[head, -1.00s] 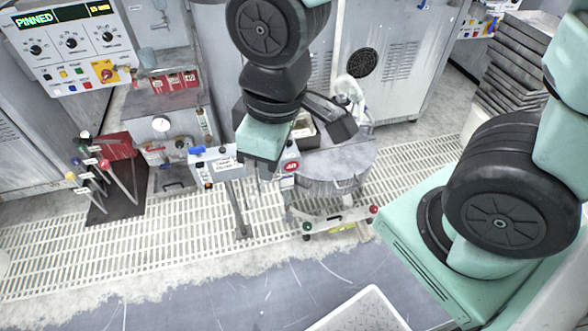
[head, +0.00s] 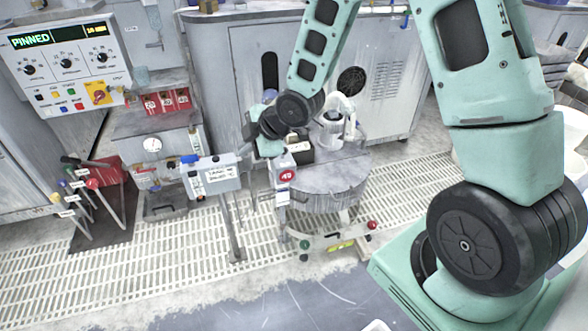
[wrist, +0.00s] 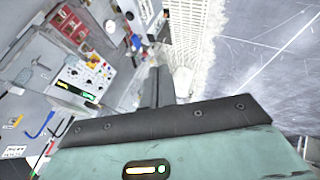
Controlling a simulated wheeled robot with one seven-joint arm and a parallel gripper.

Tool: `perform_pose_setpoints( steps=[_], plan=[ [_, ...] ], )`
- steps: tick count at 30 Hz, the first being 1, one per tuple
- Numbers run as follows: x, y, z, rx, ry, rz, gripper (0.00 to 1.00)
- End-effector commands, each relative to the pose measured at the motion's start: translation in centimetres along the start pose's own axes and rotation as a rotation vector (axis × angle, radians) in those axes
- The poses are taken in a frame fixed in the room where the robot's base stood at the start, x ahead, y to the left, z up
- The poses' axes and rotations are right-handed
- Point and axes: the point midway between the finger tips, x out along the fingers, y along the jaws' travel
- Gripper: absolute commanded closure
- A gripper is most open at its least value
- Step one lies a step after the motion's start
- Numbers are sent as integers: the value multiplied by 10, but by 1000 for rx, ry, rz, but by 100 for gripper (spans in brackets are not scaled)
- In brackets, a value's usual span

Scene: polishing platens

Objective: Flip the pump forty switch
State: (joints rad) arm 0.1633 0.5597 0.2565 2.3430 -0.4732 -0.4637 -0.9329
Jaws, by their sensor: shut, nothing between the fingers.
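A row of three red switch blocks with white labels (head: 167,101) sits on the grey cabinet left of centre in the head view; the labels are too small to read surely, so I cannot tell which is pump forty. A round red badge (head: 288,175), perhaps marked 40, is on a white post right of the grey control box. My gripper (head: 268,163) is right of the red blocks, over the grating beside the round table. Its fingers also show in the wrist view (wrist: 158,75), together and empty, apart from the panels. Its tips are partly hidden in the head view.
A panel with a PINNED display and knobs (head: 66,62) stands at upper left. Coloured levers (head: 95,195) stand at left. A labelled control box (head: 210,175) on a post is left of my gripper. The round table (head: 325,185) is close on its right. Floor grating (head: 150,265) is open in front.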

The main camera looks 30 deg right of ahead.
Motion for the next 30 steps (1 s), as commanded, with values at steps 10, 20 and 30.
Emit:
perform_pose_setpoints(
  steps=[10, 20, 30],
  plan=[
    [78, -8, 148, -362, 165, 385, 100],
    [77, -64, 261, -598, 149, 853, 100],
    [55, -101, 304, -666, 61, 1097, 100]
  ],
)
